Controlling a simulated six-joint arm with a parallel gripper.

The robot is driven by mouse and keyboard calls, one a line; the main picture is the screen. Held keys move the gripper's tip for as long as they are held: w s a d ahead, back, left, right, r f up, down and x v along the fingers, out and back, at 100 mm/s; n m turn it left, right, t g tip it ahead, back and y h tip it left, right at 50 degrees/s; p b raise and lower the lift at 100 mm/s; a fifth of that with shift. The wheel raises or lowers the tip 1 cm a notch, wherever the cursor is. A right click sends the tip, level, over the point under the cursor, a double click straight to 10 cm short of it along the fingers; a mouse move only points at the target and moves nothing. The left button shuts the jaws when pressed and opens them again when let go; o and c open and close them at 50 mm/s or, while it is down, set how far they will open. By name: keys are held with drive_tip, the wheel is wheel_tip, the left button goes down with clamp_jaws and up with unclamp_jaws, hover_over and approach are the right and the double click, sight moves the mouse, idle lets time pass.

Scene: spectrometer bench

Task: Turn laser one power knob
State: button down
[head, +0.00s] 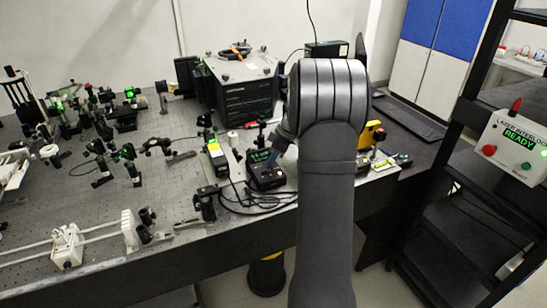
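A small black control box (267,178) with a lit green display sits near the front edge of the optical bench, left of my arm. It looks like a laser controller, but which laser it serves cannot be read. Small knobs or buttons on its front are too small to tell apart. My gripper (274,158) is mostly hidden behind my own wrist. Its bluish tip points down at the right side of the box, and contact cannot be made out. Whether its fingers are open or shut does not show.
A perforated optical bench (100,215) carries several optic mounts. A dark drawer cabinet (243,95) stands behind. A yellow device (371,134) is right of my arm. A "READY" panel (517,147) hangs at right.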

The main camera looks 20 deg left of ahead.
drive_tip(key=shift+w+n+g, duration=0.1)
drive_tip(key=shift+n+g, duration=0.2)
drive_tip(key=shift+n, duration=0.5)
drive_tip(key=c, duration=1.3)
unclamp_jaws()
drive_tip(key=shift+c, duration=0.2)
drive_tip(key=v, duration=1.7)
drive_tip(key=shift+r, duration=0.3)
drive_tip(key=shift+f, duration=0.1)
drive_tip(key=x, duration=1.7)
drive_tip(key=shift+f, duration=0.2)
drive_tip(key=shift+r, duration=0.1)
